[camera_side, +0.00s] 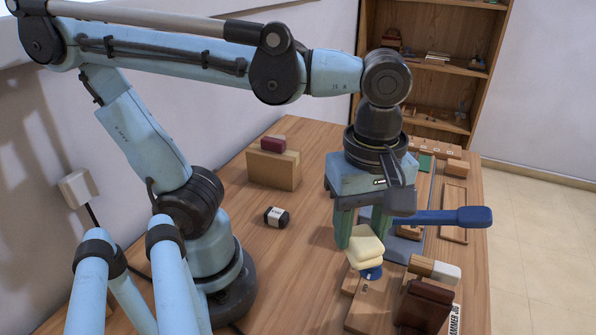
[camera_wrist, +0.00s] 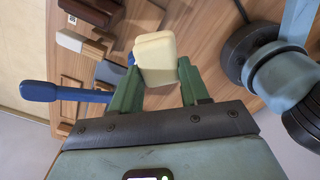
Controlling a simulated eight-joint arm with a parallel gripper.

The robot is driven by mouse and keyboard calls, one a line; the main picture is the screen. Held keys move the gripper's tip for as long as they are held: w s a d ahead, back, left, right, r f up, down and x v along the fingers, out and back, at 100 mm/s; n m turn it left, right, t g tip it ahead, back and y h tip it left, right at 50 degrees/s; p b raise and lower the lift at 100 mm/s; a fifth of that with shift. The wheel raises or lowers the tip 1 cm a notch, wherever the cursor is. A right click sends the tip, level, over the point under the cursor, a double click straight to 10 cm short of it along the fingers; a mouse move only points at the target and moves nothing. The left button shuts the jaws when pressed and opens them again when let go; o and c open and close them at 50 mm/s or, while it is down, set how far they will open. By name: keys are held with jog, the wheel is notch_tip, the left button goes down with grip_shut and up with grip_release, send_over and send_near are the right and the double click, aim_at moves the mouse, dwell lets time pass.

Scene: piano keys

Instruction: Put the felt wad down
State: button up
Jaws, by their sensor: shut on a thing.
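The cream felt wad (camera_side: 366,246) is a thick, soft-edged block. My gripper (camera_side: 361,232) points down, with its green fingers shut on the wad near its tips. In the wrist view the wad (camera_wrist: 156,56) sits between the fingertips of my gripper (camera_wrist: 160,82) and sticks out beyond them. In the side view it appears just above a small blue piece (camera_side: 371,272) by a wooden block; I cannot tell whether they touch.
A long blue-handled tool (camera_side: 440,217) lies right of my gripper. A dark brown block (camera_side: 425,306) and a white-ended wooden piece (camera_side: 446,272) stand at the front right. A small black jar (camera_side: 276,217) and a wooden box (camera_side: 273,169) stand left, with bare table between.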

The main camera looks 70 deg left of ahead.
jog(key=w+a+f+n, duration=0.1)
jog(key=w+a+n, duration=0.6)
jog(key=w+a, duration=1.1)
jog(key=s+a+f+n, duration=0.1)
jog(key=a+f, duration=0.2)
jog(key=a, duration=0.5)
jog(key=s+a+f+n, duration=0.1)
jog(key=a+f, duration=0.2)
jog(key=a, duration=0.6)
jog(key=s+a+f+n, duration=0.1)
jog(key=a+f, duration=0.2)
jog(key=a, duration=0.6)
jog(key=shift+s+a+f, duration=0.15)
jog(key=shift+s+f, duration=0.15)
jog(key=shift+f, duration=0.05)
jog(key=shift+s+a+f, duration=0.15)
jog(key=shift+a+f, duration=0.15)
jog(key=shift+a, duration=0.2)
jog(key=shift+f, duration=2)
jog(key=shift+f, duration=0.15)
jog(key=o, duration=1)
